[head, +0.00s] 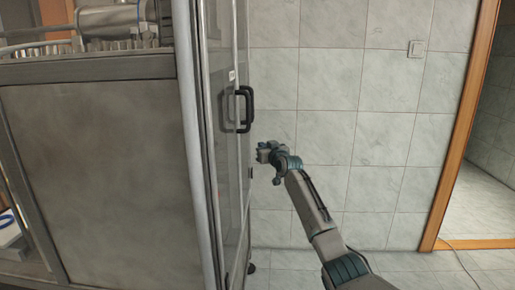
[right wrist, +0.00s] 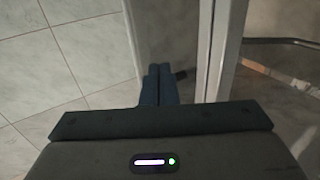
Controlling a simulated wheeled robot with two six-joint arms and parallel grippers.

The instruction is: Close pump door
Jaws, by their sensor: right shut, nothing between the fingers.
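The pump door (head: 230,140) is a tall framed panel with a black handle (head: 244,109) on the side of the cap feeder machine in the head view. My right gripper (head: 262,152) is just right of the door, below the handle and apart from it. In the right wrist view its fingers (right wrist: 158,84) are together and empty, close to a pale upright frame edge (right wrist: 222,50). Whether they touch that frame I cannot tell. Whether the door is fully against its frame is also unclear. My left gripper is not in view.
The machine's grey side panel (head: 100,170) fills the left of the head view, with metal parts (head: 115,25) on top. A tiled wall (head: 340,120) with a light switch (head: 417,49) stands behind. A wooden-framed doorway (head: 463,130) is at the right.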

